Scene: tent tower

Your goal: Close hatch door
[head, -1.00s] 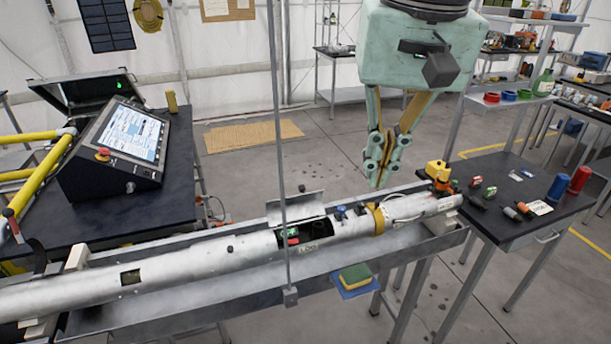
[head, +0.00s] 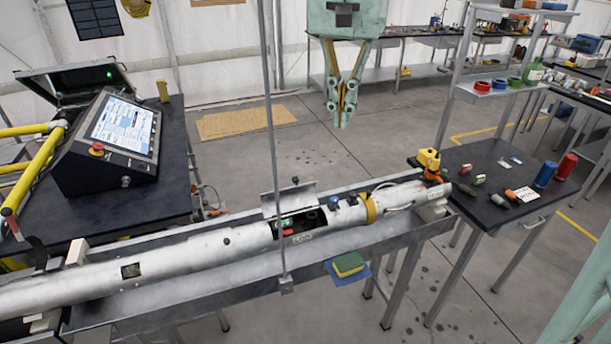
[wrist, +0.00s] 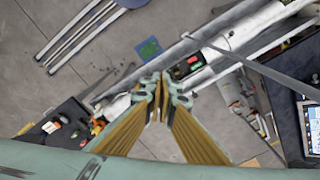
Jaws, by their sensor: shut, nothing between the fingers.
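The hatch door (head: 290,199) is a curved grey panel standing raised along the back edge of the dark hatch opening (head: 312,228) in the long white tube. Green and red parts show inside the opening, which also appears in the wrist view (wrist: 187,66). My gripper (head: 342,118) is shut and empty, pointing down. It hangs in the air above and behind the tube, to the right of the door, and touches nothing. In the wrist view my gripper (wrist: 161,84) has its fingertips together; the door is hard to make out there.
A thin vertical pole (head: 273,150) stands in front of the tube near the hatch. The tube (head: 190,249) lies in a grey metal trough. A yellow-green sponge (head: 348,263) is at the trough's front. A control console (head: 112,145) stands left; a dark tool table (head: 500,185) stands right.

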